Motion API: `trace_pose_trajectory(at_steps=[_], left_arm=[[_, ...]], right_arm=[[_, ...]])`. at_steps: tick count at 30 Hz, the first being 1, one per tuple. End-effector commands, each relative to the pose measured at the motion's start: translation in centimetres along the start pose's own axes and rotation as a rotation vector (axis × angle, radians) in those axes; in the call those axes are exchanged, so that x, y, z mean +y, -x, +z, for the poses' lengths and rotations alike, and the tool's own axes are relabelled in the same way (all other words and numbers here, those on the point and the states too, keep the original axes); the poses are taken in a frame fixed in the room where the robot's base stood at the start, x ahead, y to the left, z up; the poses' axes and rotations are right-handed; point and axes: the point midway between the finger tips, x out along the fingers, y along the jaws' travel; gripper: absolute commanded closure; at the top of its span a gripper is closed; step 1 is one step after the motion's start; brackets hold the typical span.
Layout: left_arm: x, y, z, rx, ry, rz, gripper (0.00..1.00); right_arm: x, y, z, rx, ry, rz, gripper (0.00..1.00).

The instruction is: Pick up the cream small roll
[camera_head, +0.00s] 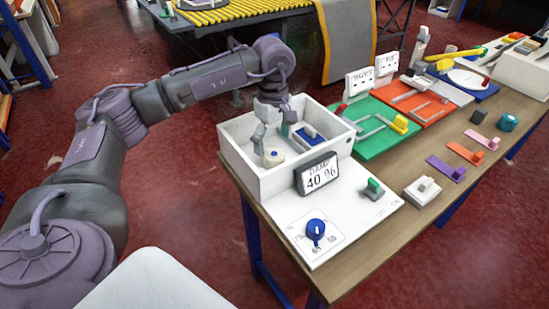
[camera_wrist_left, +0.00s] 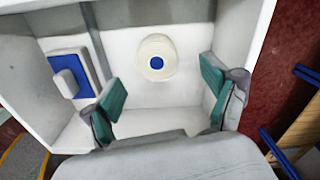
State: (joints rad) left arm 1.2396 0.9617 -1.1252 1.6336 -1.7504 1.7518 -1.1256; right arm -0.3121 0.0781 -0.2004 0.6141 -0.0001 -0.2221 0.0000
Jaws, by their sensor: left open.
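The cream small roll (camera_head: 272,157) lies inside a white open-topped box (camera_head: 262,185). In the left wrist view the cream small roll (camera_wrist_left: 145,69) shows as a round cream disc with a blue centre, on the box floor. My left gripper (camera_head: 273,134) reaches down into the box above the roll. In the left wrist view its teal-padded fingers (camera_wrist_left: 162,90) are spread wide and empty, with the roll appearing between and beyond them. The right gripper is in neither view.
A blue and white block (camera_wrist_left: 66,78) sits in the box beside a divider, close to one finger. The box walls surround the gripper. A display (camera_head: 318,173) and a blue knob (camera_head: 316,230) are at the box's front. Coloured boards (camera_head: 372,147) stand further along the table.

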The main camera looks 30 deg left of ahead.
Motion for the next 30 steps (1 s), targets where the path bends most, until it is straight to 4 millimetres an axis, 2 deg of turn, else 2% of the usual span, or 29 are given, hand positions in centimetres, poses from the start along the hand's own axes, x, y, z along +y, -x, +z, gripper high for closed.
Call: trace_pose_trajectory(at_steps=[7, 15, 24, 26, 30], left_arm=[[0.0, -1.8, 0.1, -0.001, 0.0, -0.003, 0.14], [0.2, -5.6, 0.3, -0.001, 0.0, -0.001, 0.14], [0.2, -6.2, 0.3, -0.001, 0.0, 0.001, 0.14], [0.2, -6.2, 0.3, -0.001, 0.0, 0.001, 0.22], [0.2, -6.2, 0.3, -0.001, 0.0, 0.001, 0.46]], right_arm=[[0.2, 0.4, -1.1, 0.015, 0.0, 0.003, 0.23], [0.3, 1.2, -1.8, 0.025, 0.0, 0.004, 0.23], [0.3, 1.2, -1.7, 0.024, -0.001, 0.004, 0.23], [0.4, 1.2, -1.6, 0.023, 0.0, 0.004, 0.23], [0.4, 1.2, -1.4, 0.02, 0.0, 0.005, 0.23]])
